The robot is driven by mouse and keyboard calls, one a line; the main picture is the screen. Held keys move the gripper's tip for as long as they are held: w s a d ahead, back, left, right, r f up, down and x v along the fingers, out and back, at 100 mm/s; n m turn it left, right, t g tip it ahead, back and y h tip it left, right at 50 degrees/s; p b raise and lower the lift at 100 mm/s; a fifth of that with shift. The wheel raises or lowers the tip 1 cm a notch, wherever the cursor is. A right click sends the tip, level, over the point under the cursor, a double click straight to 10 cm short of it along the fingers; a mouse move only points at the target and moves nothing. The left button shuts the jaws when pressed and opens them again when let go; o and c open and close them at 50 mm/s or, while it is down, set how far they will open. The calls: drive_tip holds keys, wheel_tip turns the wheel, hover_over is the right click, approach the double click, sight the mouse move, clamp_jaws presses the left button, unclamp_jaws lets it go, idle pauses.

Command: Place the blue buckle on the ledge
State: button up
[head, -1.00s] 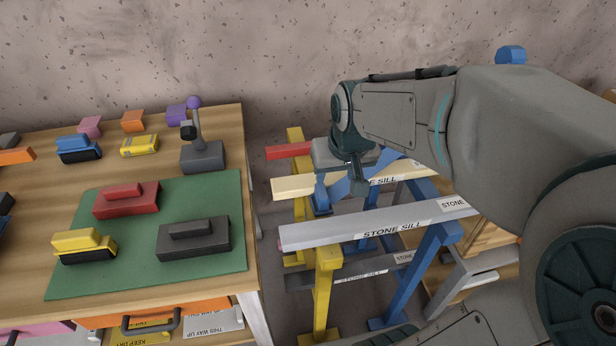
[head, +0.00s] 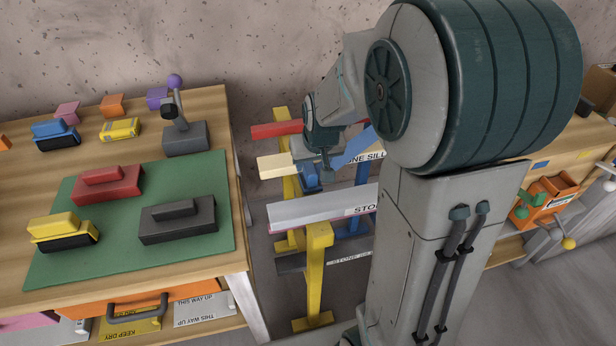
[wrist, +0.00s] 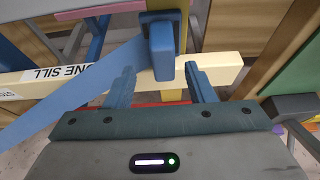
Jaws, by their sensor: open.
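The blue buckle (wrist: 162,50) is a block with a flat blue strap (wrist: 75,85) running off to the lower left in the wrist view. It lies across a cream sill bar. My gripper (wrist: 159,72) is open, one finger on each side of the buckle's near end; I cannot tell whether they touch it. In the head view the buckle (head: 311,178) shows just below my gripper (head: 322,168), with part of the strap (head: 354,149) to the right. I cannot tell which surface is the ledge.
Sills lie on a rack with yellow and blue posts: a grey one (head: 310,208), a cream one (head: 272,168) and a red one (head: 275,130). At left, a wooden table (head: 205,105) holds a green mat (head: 130,240) and several coloured blocks. My arm hides the rack's right side.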

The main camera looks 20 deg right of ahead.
sight(310, 167)
drive_tip(key=x, duration=0.5)
drive_tip(key=shift+s+a, duration=0.1)
drive_tip(key=shift+a, duration=0.1)
drive_tip(key=c, duration=0.7)
drive_tip(key=shift+r, duration=0.1)
